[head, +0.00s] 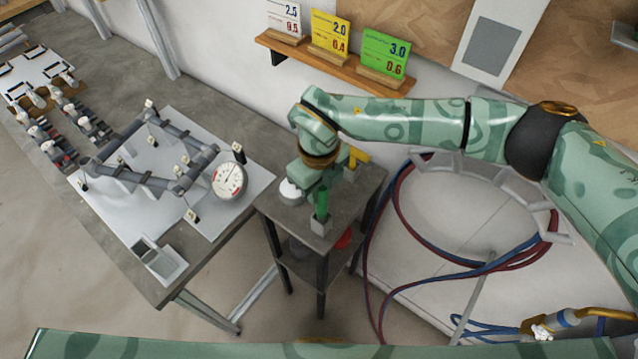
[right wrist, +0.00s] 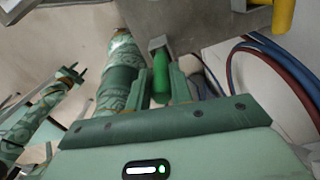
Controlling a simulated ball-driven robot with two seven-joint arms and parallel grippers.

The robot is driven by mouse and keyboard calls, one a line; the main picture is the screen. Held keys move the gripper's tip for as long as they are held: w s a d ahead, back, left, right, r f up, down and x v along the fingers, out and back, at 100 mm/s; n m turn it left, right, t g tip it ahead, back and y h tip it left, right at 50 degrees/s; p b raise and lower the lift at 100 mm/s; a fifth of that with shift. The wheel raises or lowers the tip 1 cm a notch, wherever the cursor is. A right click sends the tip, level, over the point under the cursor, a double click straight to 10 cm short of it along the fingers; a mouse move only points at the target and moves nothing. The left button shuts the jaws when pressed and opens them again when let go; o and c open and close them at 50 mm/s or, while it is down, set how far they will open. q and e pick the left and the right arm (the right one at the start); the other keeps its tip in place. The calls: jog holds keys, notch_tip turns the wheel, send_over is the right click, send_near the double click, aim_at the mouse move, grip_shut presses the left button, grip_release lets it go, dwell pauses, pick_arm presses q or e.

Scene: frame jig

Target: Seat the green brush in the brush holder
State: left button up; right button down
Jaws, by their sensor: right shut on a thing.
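The green brush (head: 322,203) is upright over the small side table, at its front corner. A small grey block (head: 321,225), seemingly the brush holder, is directly below it. My right gripper (head: 319,188) is shut on the brush. In the right wrist view the brush (right wrist: 161,76) sits between the two green fingers, and its far end meets the grey block (right wrist: 157,43). I cannot tell whether the end is inside the block or just over it. My left gripper (right wrist: 71,72) shows small at the left of the right wrist view; its opening is unclear.
A yellow tool (head: 356,157) and a white round item (head: 290,190) are close to the gripper on the side table (head: 276,214). The workbench with a grey pipe frame and a dial gauge (head: 229,180) is at left. Red and blue hoses (head: 400,235) hang at right.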

jog(key=shift+f+b, duration=0.45)
jog(key=shift+f, duration=0.35)
dwell(0.7)
jog(key=c, duration=1.2)
grip_release()
jog(key=shift+o, duration=0.2)
notch_tip(320, 180, up, 16)
jog(key=shift+r, duration=0.15)
